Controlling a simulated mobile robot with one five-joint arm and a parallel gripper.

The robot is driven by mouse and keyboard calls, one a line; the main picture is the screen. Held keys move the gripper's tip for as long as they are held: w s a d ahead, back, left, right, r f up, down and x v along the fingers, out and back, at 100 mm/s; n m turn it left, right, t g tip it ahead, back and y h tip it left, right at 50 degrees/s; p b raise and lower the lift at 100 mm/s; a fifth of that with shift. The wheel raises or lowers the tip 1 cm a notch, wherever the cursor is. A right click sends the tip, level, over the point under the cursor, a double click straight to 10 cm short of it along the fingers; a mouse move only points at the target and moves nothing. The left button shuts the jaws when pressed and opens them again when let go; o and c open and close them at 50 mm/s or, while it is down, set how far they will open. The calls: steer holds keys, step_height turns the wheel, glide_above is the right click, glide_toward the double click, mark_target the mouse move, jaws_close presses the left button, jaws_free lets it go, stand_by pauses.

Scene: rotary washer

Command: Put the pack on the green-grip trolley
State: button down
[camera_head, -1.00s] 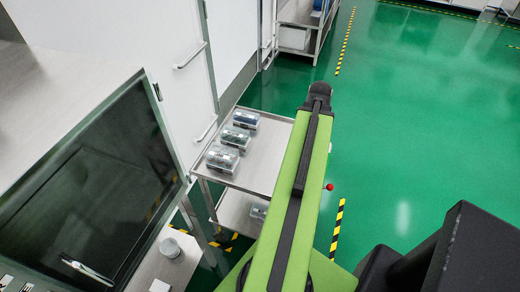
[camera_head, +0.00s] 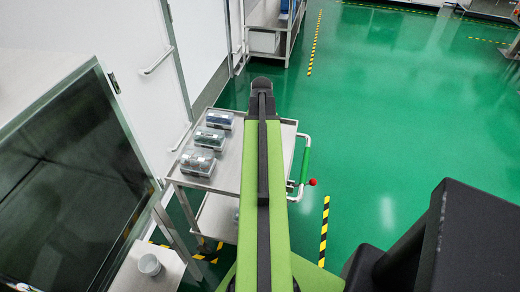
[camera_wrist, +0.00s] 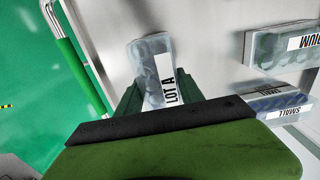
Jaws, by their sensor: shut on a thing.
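The trolley (camera_head: 288,145) has a pale metal top and a green grip (camera_head: 305,165) on its right side. In the wrist view the green grip (camera_wrist: 82,75) shows at the left and the bare trolley top (camera_wrist: 212,45) lies in the middle. My gripper (camera_wrist: 157,88) is shut on a clear pack (camera_wrist: 150,55) labelled LOT A, over the trolley top. I cannot tell whether the pack touches the surface. In the head view my arm hides the gripper and the held pack.
Several clear packs stand along the trolley's left side, one near the front (camera_head: 198,163). In the wrist view, labelled packs (camera_wrist: 280,48) lie to the right. A dark glass panel (camera_head: 70,190) and a grey cup (camera_head: 149,264) are at the left. A shelf rack (camera_head: 270,30) stands behind.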

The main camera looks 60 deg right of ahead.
step_height(320, 180, down, 4)
steer(key=b, duration=0.2)
steer(key=shift+r+b, duration=0.1)
steer(key=shift+b, duration=0.25)
steer(key=shift+r, duration=0.2)
steer(key=shift+f, duration=0.15)
steer(key=c, duration=0.7)
jaws_free()
steer(key=shift+c, duration=0.2)
step_height(320, 180, up, 12)
steer(key=p, duration=1.2)
steer(key=shift+r+p, duration=0.25)
steer(key=shift+p, duration=0.05)
steer(key=shift+f, duration=0.1)
